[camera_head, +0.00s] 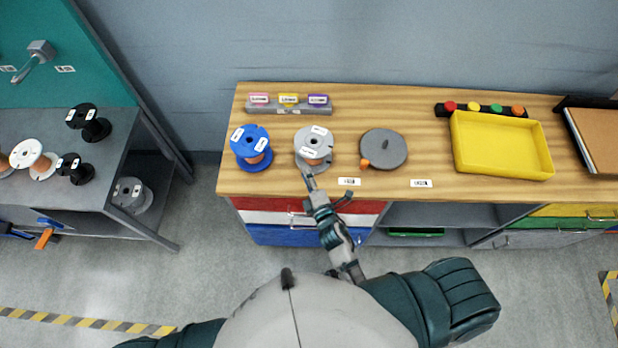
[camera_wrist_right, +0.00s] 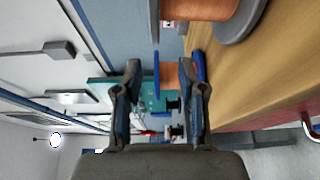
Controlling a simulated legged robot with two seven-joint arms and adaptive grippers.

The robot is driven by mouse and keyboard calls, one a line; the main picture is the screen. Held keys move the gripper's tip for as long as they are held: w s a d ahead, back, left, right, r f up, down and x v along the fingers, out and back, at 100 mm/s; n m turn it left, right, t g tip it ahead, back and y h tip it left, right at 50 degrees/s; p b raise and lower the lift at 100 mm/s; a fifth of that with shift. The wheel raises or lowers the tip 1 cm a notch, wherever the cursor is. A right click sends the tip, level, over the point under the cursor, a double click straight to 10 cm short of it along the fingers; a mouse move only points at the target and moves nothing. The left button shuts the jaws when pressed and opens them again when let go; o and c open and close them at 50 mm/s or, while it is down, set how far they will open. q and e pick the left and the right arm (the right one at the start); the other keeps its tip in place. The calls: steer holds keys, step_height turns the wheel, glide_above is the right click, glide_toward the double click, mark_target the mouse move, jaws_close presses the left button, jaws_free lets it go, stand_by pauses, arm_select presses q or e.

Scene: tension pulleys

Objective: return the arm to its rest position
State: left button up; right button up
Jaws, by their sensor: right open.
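My right gripper (camera_head: 328,186) is open and empty at the front edge of the wooden workbench, just below the grey spool (camera_head: 314,147). It also shows in the right wrist view (camera_wrist_right: 166,78), with its two fingers apart. The grey spool stands upright on the bench, and its flange and copper winding fill the top of the wrist view (camera_wrist_right: 240,22). The blue spool (camera_head: 251,146) stands to its left; it appears in the gap between my fingers in the wrist view, farther off. My left gripper is outside both views; only part of its arm shows at the bottom left.
A grey disc tensioner (camera_head: 384,148), a labelled block (camera_head: 290,110) and a yellow tray (camera_head: 500,145) stand on the workbench (camera_head: 430,165). Drawers (camera_head: 300,218) lie under the bench edge, near my right forearm. A grey shelf (camera_head: 110,190) with several spools stands left. The floor between is clear.

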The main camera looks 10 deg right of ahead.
steer(key=shift+s+d, duration=0.15)
steer(key=shift+s, duration=0.85)
